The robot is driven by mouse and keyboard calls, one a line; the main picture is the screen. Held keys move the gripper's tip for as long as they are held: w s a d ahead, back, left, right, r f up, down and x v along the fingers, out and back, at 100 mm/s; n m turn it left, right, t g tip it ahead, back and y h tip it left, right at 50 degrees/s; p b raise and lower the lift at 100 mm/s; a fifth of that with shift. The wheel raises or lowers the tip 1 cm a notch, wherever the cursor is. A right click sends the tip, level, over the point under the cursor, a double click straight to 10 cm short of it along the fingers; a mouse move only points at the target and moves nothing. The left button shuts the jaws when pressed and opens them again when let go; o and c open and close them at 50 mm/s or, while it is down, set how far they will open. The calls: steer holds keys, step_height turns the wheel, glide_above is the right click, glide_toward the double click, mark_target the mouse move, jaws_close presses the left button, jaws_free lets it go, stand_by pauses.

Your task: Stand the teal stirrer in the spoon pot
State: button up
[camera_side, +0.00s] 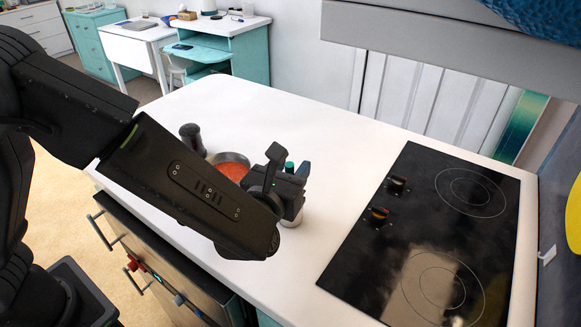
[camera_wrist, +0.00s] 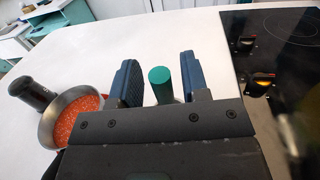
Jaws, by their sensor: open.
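The teal stirrer (camera_wrist: 160,84) shows as a rounded green end between the two fingers of my gripper (camera_wrist: 157,80) in the wrist view. The fingers are open, with a gap visible on both sides of it. In the side view the stirrer's top (camera_side: 289,167) pokes up beside my gripper (camera_side: 287,182); its lower part is hidden. A silvery, rounded metal surface (camera_side: 293,217) shows just below my gripper, perhaps the spoon pot. It is mostly covered, so I cannot tell whether the stirrer is inside it.
A metal pan (camera_side: 234,157) of orange-red food stands left of my gripper, close to my arm, with a black handle-like piece (camera_side: 191,138) beside it. A black hob (camera_side: 430,240) with knobs lies right. The white counter (camera_side: 310,130) behind is clear.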

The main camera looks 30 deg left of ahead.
steer(key=shift+r, duration=0.1)
steer(key=shift+s+r, duration=0.1)
steer(key=shift+s, duration=0.1)
steer(key=s+d, duration=0.1)
steer(key=s, duration=0.6)
steer(key=s+a+r+n+g+y, duration=0.1)
steer(key=s+a+n+g+y, duration=0.3)
steer(key=a+n, duration=0.45)
steer(key=s+a+r+n+g+y, duration=0.1)
steer(key=s+a+n+g+y, duration=0.15)
steer(key=a+n+g, duration=0.5)
steer(key=s+a+r+n+h, duration=0.1)
steer(key=s+n+h, duration=0.3)
steer(key=n, duration=0.5)
steer(key=s+a+r+n+h, duration=0.1)
steer(key=s+r+n+h, duration=0.3)
steer(key=n, duration=0.5)
steer(key=shift+s+g+h, duration=0.35)
steer(key=shift+h, duration=0.3)
